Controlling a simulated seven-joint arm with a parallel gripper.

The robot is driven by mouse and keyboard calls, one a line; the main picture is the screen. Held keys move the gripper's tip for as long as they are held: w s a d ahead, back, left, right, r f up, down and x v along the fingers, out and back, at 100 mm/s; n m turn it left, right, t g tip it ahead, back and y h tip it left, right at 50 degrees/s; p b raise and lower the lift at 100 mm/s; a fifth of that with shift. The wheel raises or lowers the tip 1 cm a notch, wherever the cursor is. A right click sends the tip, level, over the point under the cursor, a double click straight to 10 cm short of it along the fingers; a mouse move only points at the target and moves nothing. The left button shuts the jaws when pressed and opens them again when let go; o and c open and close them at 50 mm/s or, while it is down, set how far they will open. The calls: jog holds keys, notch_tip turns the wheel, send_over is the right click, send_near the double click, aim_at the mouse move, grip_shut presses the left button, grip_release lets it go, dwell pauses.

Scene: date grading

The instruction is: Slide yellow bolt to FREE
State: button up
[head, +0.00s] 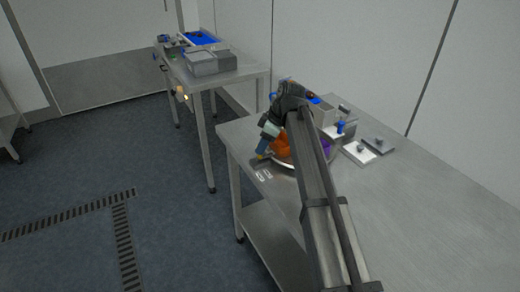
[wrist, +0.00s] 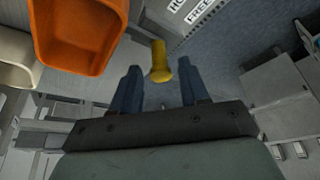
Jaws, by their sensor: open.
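The yellow bolt knob (wrist: 160,64) stands up from the table edge in the wrist view, between and just beyond my two fingers. Beside it is a grey plate with lettering (wrist: 196,14), on which FREE can be read; the other word is partly cut off. My gripper (wrist: 160,88) is open, one finger on each side of the knob, with no clear contact. In the head view my gripper (head: 264,148) is at the near left edge of the steel table, and the knob there is mostly hidden by it. How far the bolt has slid cannot be told.
An orange bin (wrist: 78,35) is close to my left finger in the wrist view; it also shows in the head view (head: 282,146). A purple bin, white and grey plates with knobs (head: 358,152) stand behind. The table's right side (head: 430,215) is clear.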

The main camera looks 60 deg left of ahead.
jog(key=shift+x, duration=1.65)
grip_shut()
